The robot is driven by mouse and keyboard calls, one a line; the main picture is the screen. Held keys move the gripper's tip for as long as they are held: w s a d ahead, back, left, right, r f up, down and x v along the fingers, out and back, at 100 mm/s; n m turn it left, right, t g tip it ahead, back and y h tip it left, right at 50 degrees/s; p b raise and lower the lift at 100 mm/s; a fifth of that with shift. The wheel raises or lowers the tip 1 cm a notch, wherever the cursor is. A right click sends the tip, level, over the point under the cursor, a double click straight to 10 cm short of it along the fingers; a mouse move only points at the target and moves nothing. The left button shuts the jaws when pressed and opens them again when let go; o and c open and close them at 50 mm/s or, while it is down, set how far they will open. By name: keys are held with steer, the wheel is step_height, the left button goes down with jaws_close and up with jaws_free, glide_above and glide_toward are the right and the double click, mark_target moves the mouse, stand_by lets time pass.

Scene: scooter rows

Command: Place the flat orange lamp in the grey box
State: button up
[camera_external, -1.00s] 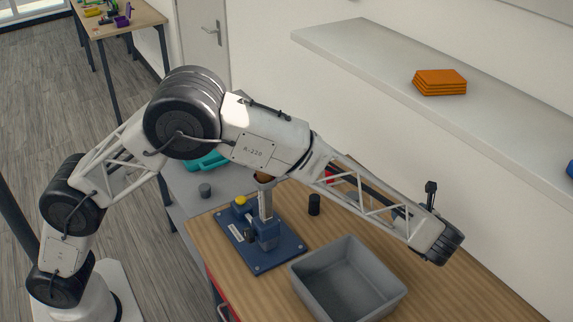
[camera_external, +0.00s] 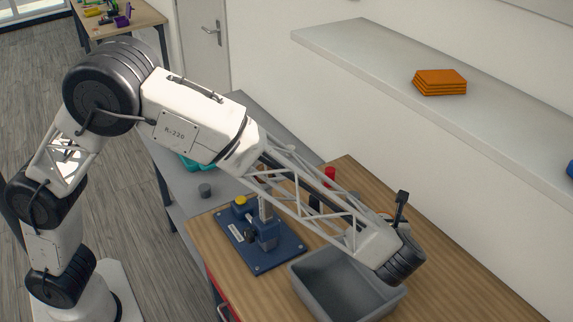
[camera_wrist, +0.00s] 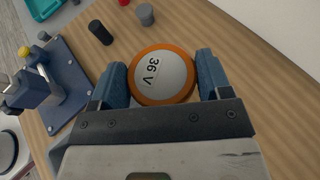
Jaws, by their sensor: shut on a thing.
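The flat orange lamp (camera_wrist: 161,76) is a round disc with an orange rim and a pale face marked "36 V". In the wrist view it sits between the two blue fingers of my gripper (camera_wrist: 160,70), which is shut on its sides. Wooden tabletop shows around and beyond it. The grey box (camera_external: 310,283) is an open rectangular bin on the wooden table in the external view. My wrist is over its right rear part and hides some of it. My fingers cannot be made out clearly in the external view.
A blue fixture (camera_external: 262,240) with a yellow knob stands left of the box. Black (camera_wrist: 101,33), grey (camera_wrist: 146,14) and red (camera_external: 330,177) cylinders stand farther back. A wall shelf (camera_external: 370,60) holds stacked orange pieces (camera_external: 440,82). Table at right is clear.

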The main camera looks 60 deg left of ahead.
steer(key=s+a+m+t+h, duration=0.2)
steer(key=s+a+m+h, duration=0.1)
steer(key=s, duration=1.3)
steer(key=s+a+r+m+t+h, duration=0.1)
steer(key=s+a, duration=0.4)
steer(key=s, duration=1.2)
steer(key=shift+s+a+r+m+t+h, duration=0.15)
steer(key=shift+r+m+t+h, duration=0.15)
steer(key=shift+m+t+h, duration=0.7)
steer(key=shift+g+y, duration=0.3)
steer(key=w+d+f, duration=0.1)
steer(key=w+d, duration=0.7)
steer(key=w, duration=0.4)
steer(key=shift+w+d+f, duration=0.2)
steer(key=shift+w+d, duration=0.05)
steer(key=shift+d, duration=0.1)
steer(key=shift+w+d+f, duration=0.15)
steer(key=shift+w+f, duration=0.05)
steer(key=shift+f, duration=0.7)
steer(key=shift+w+d+f, duration=0.1)
steer(key=shift+w+f, duration=0.05)
steer(key=shift+f, duration=0.75)
steer(key=shift+f, duration=0.6)
